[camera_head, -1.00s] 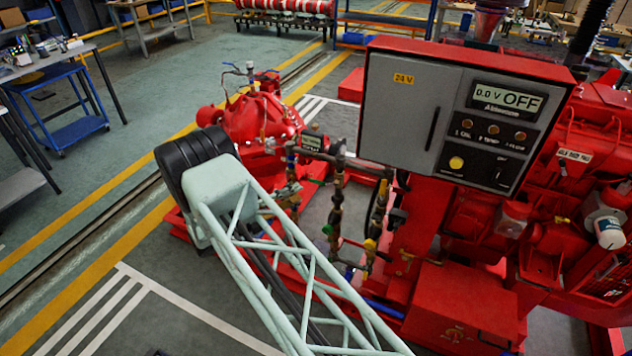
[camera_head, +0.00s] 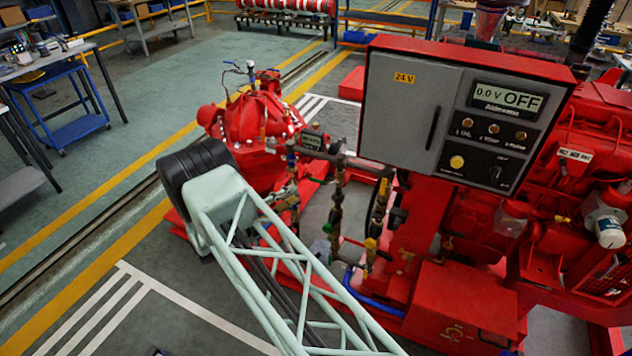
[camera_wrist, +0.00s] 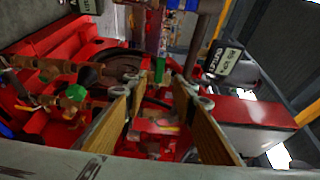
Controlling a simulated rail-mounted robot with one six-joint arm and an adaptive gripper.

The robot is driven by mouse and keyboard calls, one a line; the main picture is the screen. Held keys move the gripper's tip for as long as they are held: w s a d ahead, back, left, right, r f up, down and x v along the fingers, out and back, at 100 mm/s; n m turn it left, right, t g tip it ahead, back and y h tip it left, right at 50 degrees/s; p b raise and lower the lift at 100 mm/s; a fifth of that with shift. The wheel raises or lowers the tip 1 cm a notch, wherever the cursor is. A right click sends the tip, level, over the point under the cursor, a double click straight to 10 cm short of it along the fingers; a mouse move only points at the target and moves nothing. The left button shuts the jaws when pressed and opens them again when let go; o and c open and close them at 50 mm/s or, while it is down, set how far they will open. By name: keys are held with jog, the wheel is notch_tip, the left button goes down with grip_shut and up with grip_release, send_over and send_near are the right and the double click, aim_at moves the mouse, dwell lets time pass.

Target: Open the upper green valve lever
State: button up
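In the wrist view my gripper (camera_wrist: 158,93) is open, with its two tan-padded fingers apart and nothing held between them. A small green lever (camera_wrist: 160,69) shows beyond the fingertips, in the gap between them; I cannot tell how far off it is. A second green handle (camera_wrist: 76,92) sits on a brass valve to the left of the left finger. In the head view a green handle (camera_head: 327,229) shows on the vertical brass pipework. I cannot tell which of these green parts is the upper one. My gripper is not visible in the head view.
The grey control box (camera_head: 415,115) overhangs the pipework on the right. A red pump (camera_head: 262,125) stands behind my arm. A blue hose (camera_head: 362,295) runs low beside the pipes. In the wrist view a dark labelled box (camera_wrist: 228,60) is close on the right.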

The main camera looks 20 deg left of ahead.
aim_at(315, 181)
jog(key=x, duration=1.2)
jog(key=shift+w+d, duration=0.15)
jog(key=shift+w, duration=0.1)
grip_shut()
